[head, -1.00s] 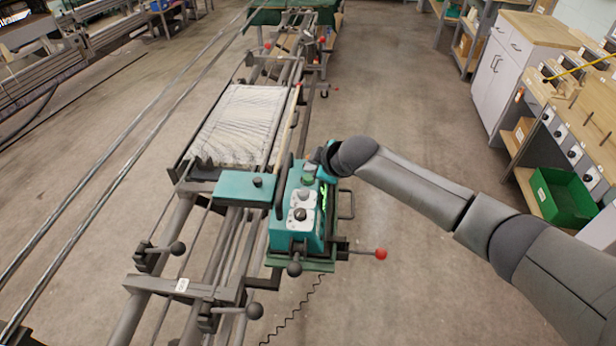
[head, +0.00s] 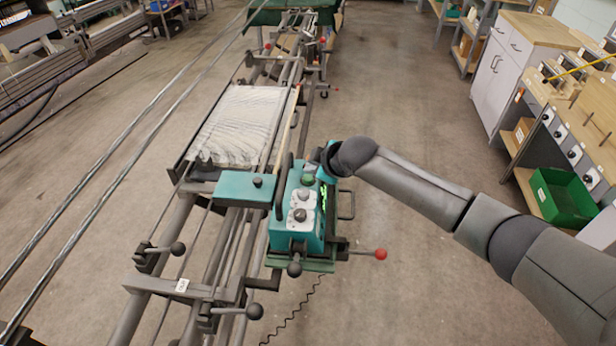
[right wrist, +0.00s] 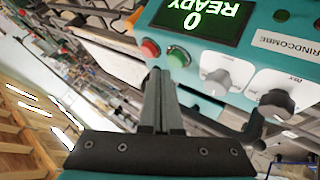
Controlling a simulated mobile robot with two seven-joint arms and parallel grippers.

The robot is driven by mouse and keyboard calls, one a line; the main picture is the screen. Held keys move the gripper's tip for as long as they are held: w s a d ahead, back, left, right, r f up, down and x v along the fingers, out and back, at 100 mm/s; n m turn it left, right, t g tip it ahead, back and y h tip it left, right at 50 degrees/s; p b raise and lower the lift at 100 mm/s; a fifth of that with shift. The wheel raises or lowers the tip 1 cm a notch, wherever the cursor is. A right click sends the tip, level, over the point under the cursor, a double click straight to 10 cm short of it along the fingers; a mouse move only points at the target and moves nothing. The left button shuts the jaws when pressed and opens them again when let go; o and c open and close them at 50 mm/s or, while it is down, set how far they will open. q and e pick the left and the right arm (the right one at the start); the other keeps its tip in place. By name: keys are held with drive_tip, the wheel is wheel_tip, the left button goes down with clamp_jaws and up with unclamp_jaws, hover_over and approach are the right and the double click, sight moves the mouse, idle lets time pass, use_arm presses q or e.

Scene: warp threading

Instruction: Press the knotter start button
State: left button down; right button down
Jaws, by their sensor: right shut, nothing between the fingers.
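The green button also shows in the head view (head: 308,179). My right gripper (right wrist: 164,74) is shut and empty, its fingertips close to the green button. I cannot tell whether they touch it. In the head view my right gripper (head: 325,162) is at the knotter's far end, its fingertips hard to make out. My left gripper is out of view.
A frame with pale warp threads (head: 238,125) extends behind the knotter. A red-knobbed lever (head: 380,254) sticks out at its right. A bench with a green bin (head: 565,197) stands at the right. The floor between is clear.

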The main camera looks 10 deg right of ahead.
drive_tip(key=shift+f, duration=0.1)
idle(0.5)
drive_tip(key=shift+f, duration=0.3)
